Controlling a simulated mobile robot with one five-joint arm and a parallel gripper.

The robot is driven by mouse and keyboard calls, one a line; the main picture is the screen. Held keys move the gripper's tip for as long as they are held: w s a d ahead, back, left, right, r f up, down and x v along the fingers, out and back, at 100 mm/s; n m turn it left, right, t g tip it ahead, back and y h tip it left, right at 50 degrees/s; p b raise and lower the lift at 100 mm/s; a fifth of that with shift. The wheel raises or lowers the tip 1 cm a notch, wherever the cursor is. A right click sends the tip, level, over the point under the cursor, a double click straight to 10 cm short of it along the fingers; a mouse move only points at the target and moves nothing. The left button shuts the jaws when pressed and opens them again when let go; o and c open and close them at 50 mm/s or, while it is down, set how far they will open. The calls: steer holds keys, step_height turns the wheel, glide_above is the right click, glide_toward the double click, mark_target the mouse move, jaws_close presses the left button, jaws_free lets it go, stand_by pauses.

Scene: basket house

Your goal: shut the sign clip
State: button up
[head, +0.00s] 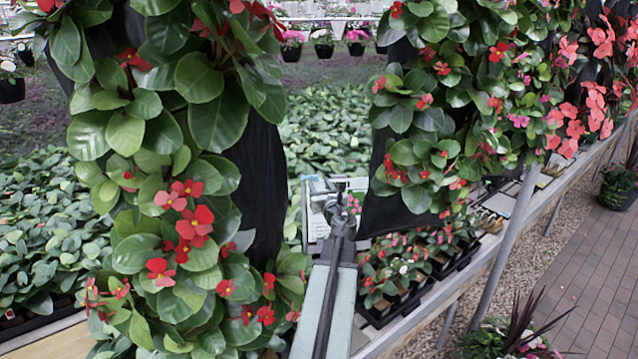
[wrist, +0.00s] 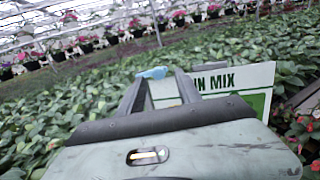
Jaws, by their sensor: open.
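A sign (wrist: 235,82) with the letters "UN MIX" and a green lower part stands just beyond and right of my gripper (wrist: 163,84) in the wrist view. A small light-blue piece (wrist: 153,73), which may be the sign clip, shows at the fingertips, near the left finger. My gripper is open, with a gap between its two fingers. I cannot tell whether a finger touches the blue piece. In the head view my gripper (head: 343,208) is in front of a pale frame or sign (head: 316,205), which it partly hides. The clip is not clear there.
Hanging plants with red flowers (head: 175,200) flank my arm on the left, and more plants (head: 430,120) hang on the right. Dark cloth (head: 258,185) hangs behind them. Potted flowers (head: 400,262) stand on a bench at the right. A brick path (head: 590,270) lies beyond.

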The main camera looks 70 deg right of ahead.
steer(key=shift+x, duration=0.95)
jaws_close()
steer(key=shift+f+m+b, duration=0.25)
steer(key=shift+m+b, duration=0.2)
steer(key=shift+m, duration=0.25)
jaws_free()
steer(key=shift+a, duration=0.1)
steer(key=v, duration=0.7)
steer(key=shift+s+a, duration=0.15)
steer(key=shift+a, duration=0.2)
